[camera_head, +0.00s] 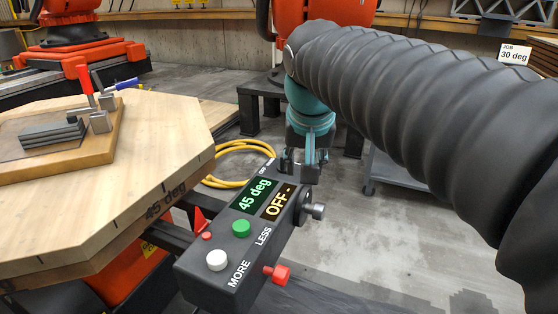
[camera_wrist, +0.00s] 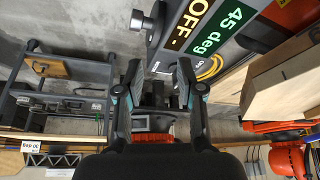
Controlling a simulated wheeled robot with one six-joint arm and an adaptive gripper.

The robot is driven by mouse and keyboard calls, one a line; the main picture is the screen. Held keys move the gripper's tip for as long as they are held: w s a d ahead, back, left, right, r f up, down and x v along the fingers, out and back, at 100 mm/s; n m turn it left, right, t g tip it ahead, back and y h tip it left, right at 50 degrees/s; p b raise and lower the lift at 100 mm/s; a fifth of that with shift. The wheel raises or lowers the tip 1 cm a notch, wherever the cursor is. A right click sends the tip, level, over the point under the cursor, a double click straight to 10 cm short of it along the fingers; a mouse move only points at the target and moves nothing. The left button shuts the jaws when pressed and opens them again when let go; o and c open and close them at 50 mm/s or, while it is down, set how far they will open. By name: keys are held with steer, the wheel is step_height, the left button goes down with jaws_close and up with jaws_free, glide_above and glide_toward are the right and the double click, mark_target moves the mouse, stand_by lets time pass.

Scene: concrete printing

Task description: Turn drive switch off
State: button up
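The dark control box (camera_head: 215,280) has a green display (camera_head: 254,194) reading "45 deg" and an amber display (camera_head: 278,202) reading "OFF -". Both also show in the wrist view, the green one (camera_wrist: 225,30) and the amber one (camera_wrist: 190,25). A small white label (camera_head: 268,164) is at the box's far end. I cannot clearly make out the drive switch; my gripper may hide it. My gripper (camera_head: 300,168) points down at the far end of the box. In the wrist view, my gripper (camera_wrist: 160,78) has its fingers apart, with dark parts visible between them.
The box carries a green button (camera_head: 241,228), a white button (camera_head: 216,260), a red handle (camera_head: 277,273) and a side knob (camera_head: 313,211). A wooden turntable (camera_head: 170,130) stands left. A yellow cable (camera_head: 240,147) lies behind. A grey cart (camera_head: 395,175) stands behind my arm.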

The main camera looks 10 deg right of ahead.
steer(key=w+a+r+m+h+b, duration=0.1)
steer(key=w+r+m, duration=0.1)
steer(key=w, duration=0.4)
steer(key=w+a+r+m+b, duration=0.1)
steer(key=w+r+b, duration=0.1)
steer(key=w, duration=0.5)
steer(key=shift+g, duration=0.4)
steer(key=b+x, duration=0.2)
steer(key=x, duration=1.1)
steer(key=shift+f, duration=0.2)
jaws_close()
